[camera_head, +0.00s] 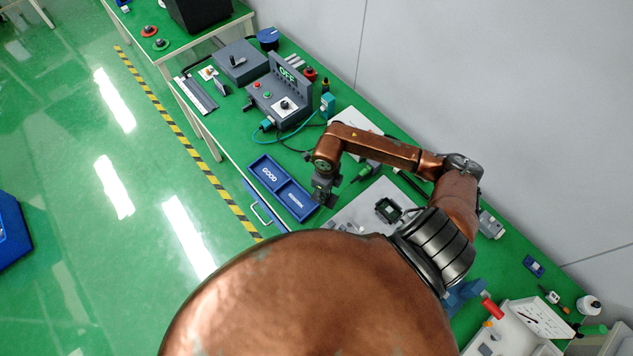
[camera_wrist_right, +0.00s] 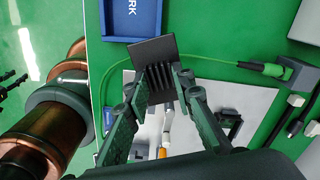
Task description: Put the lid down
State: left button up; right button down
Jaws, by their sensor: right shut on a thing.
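My right gripper (camera_head: 325,188) is over the green bench, between the blue tray and the grey mat. In the wrist view the right gripper (camera_wrist_right: 160,82) is shut on a dark, flat lid with fins (camera_wrist_right: 155,52). The lid sticks out beyond the fingertips toward the blue tray. A dark square frame-like part (camera_head: 389,210) lies on the grey mat (camera_head: 352,212); the same part (camera_wrist_right: 230,124) is partly hidden by the right finger in the wrist view. I cannot tell the lid's exact height. My left gripper is not in view.
The blue tray (camera_head: 268,183) has a compartment marked GOOD and a second one; its edge (camera_wrist_right: 132,39) shows in the wrist view. A green-handled tool (camera_wrist_right: 268,69) trails a cable near the lid. A grey control box (camera_head: 281,100) stands farther along the bench.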

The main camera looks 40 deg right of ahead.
jog(key=w+d+f, duration=0.1)
jog(key=w+f, duration=0.1)
jog(key=w+d+f+p, duration=0.1)
jog(key=w+d+f, duration=0.3)
jog(key=f, duration=0.1)
jog(key=shift+w+f, duration=0.1)
jog(key=shift+w, duration=0.3)
notch_tip(320, 180, down, 4)
jog(key=shift+w+d+r+p, duration=0.15)
jog(key=shift+r+p, duration=0.1)
jog(key=shift+p, duration=0.05)
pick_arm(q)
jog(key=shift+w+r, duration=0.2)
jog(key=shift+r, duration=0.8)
pick_arm(e)
jog(key=shift+f, duration=0.2)
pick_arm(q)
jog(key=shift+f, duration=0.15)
pick_arm(e)
jog(key=c, duration=1.7)
grip_release()
jog(key=shift+o, duration=0.2)
